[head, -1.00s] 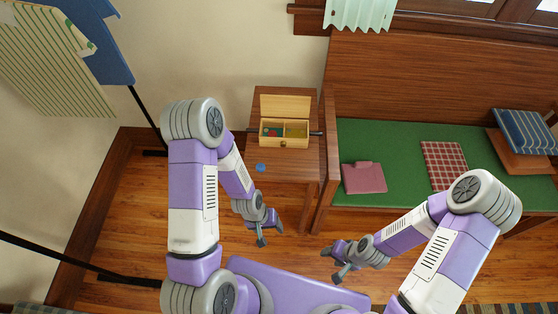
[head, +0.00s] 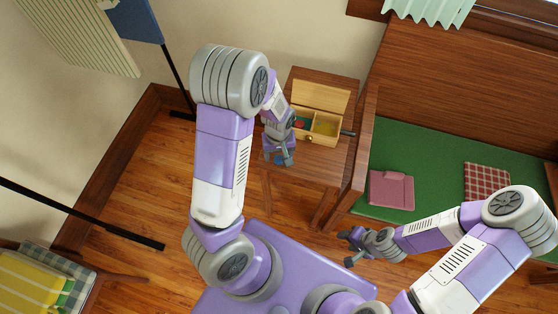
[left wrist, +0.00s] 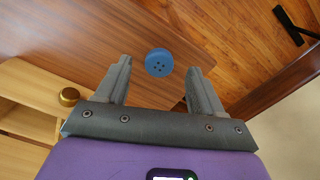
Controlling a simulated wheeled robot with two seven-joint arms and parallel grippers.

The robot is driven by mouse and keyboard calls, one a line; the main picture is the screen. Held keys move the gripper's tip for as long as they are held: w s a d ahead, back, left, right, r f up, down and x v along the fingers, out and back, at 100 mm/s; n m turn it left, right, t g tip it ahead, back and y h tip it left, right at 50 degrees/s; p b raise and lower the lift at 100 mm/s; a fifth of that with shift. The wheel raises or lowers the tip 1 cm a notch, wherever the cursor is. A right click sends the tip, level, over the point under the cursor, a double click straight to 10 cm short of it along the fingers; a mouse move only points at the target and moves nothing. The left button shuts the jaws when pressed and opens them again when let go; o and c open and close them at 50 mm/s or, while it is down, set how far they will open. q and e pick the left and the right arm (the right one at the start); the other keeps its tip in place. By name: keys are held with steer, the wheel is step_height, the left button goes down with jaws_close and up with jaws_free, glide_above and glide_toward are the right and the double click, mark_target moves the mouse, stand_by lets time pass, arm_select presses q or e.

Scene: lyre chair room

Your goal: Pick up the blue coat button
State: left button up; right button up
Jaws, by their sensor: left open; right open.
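The blue coat button (left wrist: 158,62) is round with several small holes and lies on the wooden side table (head: 325,168) near its edge. In the left wrist view it shows between and slightly beyond the fingertips of my left gripper (left wrist: 158,70), which is open and empty. In the head view my left gripper (head: 278,156) is over the table's near left corner, and the button (head: 279,160) is partly hidden by its fingers. My right gripper (head: 347,248) is open and empty, low and apart from the table.
An open wooden box (head: 324,126) with compartments and a brass knob (left wrist: 69,97) stands just beside my left gripper. A green-cushioned bench (head: 430,150) with a pink folder-like item (head: 391,190) is right of the table. Floor is clear in front.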

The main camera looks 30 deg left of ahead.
arm_select(q)
step_height(320, 180, down, 2)
steer(key=shift+r, duration=0.1)
steer(key=c, duration=1.1)
steer(key=shift+r, duration=0.1)
steer(key=shift+c, duration=0.2)
